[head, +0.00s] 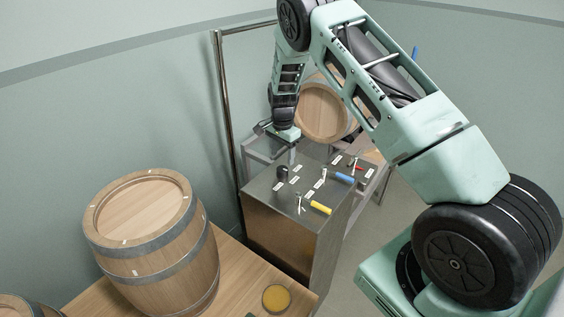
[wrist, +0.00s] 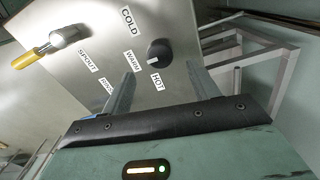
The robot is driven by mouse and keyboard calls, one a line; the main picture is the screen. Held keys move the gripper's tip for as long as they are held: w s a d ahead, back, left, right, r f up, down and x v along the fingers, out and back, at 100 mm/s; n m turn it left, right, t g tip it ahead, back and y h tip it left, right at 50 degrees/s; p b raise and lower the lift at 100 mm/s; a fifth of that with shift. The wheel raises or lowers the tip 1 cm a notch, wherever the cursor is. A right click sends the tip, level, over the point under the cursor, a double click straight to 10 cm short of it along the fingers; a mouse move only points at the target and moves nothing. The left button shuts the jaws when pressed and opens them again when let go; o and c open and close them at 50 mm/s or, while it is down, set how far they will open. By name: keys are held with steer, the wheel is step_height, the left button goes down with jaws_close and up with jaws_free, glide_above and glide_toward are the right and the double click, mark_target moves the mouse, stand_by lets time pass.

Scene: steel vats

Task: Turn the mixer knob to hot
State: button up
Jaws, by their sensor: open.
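The mixer knob (wrist: 159,52) is a round black knob with a white pointer mark on a steel panel (wrist: 90,70). Labels COLD (wrist: 130,21), WARM (wrist: 132,60) and HOT (wrist: 157,81) stand around it. The pointer mark is on the side facing WARM and HOT; I cannot tell exactly which it points at. My gripper (wrist: 160,69) is open, its fingers spread on either side in the wrist view, with the knob just beyond and between their tips. No contact shows. In the head view the knob (head: 282,173) sits on the steel cabinet top, just below my gripper (head: 292,157).
A yellow-handled valve (head: 320,207), a blue-handled one (head: 345,178) and a red-handled one (head: 357,167) share the cabinet top. A metal rail (head: 223,110) rises behind it. A barrel (head: 150,245) stands on a wooden table at left; another (head: 322,110) lies behind.

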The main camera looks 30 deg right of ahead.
mark_target(282, 168)
step_height(282, 168, down, 6)
steer(key=shift+r+p, duration=0.15)
steer(key=shift+p, duration=0.6)
steer(key=shift+c, duration=0.3)
steer(key=c, duration=0.9)
